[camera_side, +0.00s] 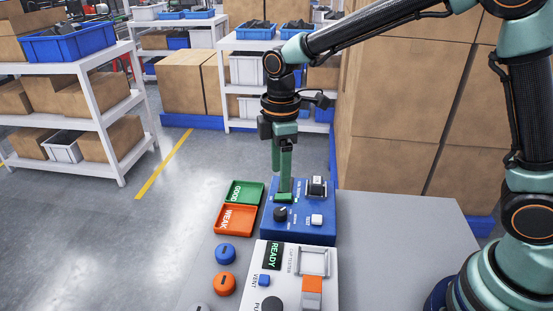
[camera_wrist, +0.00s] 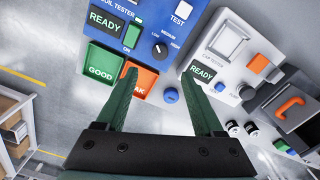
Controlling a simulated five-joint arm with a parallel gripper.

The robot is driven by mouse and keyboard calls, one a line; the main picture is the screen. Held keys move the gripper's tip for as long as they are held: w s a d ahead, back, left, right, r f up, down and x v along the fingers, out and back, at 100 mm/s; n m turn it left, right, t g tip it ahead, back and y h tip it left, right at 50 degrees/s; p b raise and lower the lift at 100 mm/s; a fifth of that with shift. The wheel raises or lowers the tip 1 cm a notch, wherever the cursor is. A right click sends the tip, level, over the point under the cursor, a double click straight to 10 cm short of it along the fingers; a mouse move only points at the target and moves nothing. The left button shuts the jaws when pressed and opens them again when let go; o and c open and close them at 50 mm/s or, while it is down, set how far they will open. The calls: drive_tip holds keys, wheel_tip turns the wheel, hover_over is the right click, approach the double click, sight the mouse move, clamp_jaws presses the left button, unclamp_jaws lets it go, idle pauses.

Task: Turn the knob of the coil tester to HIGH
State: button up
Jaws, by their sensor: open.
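The coil tester is a blue box (camera_side: 325,232) on the grey table in the side view; its panel also shows at the top of the wrist view (camera_wrist: 205,22). Its black round knob (camera_side: 281,213) has a light pointer mark. In the wrist view the knob (camera_wrist: 160,51) has LOW, MEDIUM and HIGH labels around it; I cannot tell surely which one the mark faces. My gripper (camera_side: 284,188) points down above the tester's far left part, its fingers hiding some of the panel. In the wrist view my gripper (camera_wrist: 160,76) is open and empty, apart from the knob.
Green GOOD (camera_side: 245,193) and orange WEAK (camera_side: 235,220) trays lie left of the tester. A white TEST button (camera_side: 316,220) is beside the knob. The white cap tester (camera_side: 290,262) stands in front. Blue (camera_side: 225,254) and orange (camera_side: 224,284) discs lie nearby. Table right of the tester is clear.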

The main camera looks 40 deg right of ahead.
sight(280, 211)
wheel_tip(280, 211, down, 10)
drive_tip(key=shift+f, duration=0.2)
drive_tip(key=shift+c, duration=0.3)
clamp_jaws()
